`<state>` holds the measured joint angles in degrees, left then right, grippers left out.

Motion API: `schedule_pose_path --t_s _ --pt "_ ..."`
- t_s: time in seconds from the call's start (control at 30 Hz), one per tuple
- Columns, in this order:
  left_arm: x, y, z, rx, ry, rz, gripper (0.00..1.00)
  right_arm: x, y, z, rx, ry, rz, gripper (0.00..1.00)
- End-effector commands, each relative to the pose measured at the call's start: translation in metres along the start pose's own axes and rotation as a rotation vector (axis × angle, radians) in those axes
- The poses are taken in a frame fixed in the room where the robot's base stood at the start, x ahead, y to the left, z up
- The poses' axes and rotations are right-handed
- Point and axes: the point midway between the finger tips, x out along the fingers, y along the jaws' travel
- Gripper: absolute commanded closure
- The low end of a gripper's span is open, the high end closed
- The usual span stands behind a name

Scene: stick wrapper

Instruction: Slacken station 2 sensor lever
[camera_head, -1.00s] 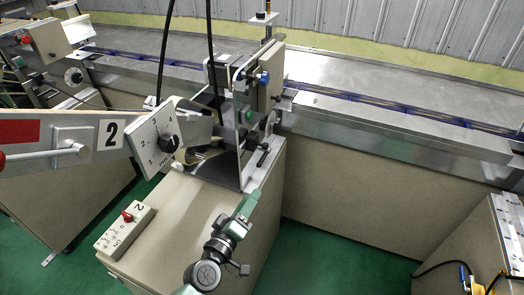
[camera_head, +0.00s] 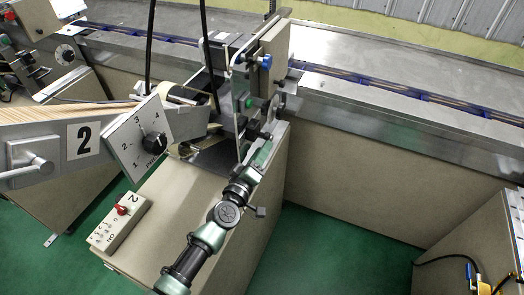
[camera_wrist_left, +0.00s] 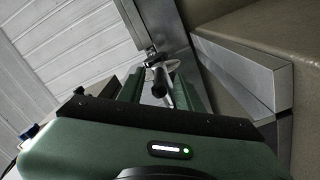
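My left gripper (camera_head: 262,152) is right at the lever, low on the station's right side. My right gripper is not in view.
The number 2 dial panel (camera_head: 140,140) hangs left of the station. A control box (camera_head: 120,223) with a red knob sits on the beige cabinet (camera_head: 165,255). The metal conveyor (camera_head: 400,110) runs behind. Green floor is open right of the cabinet.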

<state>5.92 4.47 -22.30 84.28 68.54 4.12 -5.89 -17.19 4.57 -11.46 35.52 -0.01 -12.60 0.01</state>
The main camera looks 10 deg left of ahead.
Motion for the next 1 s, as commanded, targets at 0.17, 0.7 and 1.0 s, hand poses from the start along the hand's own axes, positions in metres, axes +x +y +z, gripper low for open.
schedule_pose_path --t_s 0.17,0.7,1.0 --pt "0.0045 -0.0002 0.0003 -0.001 -0.001 -0.001 0.65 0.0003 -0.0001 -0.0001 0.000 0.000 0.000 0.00" --pt "0.0041 -0.0001 -0.0001 -0.001 0.000 0.000 1.00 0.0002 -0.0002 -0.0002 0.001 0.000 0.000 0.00" --pt "0.0041 -0.0002 -0.0002 -0.001 0.000 -0.001 1.00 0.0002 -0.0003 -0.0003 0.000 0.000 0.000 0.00"
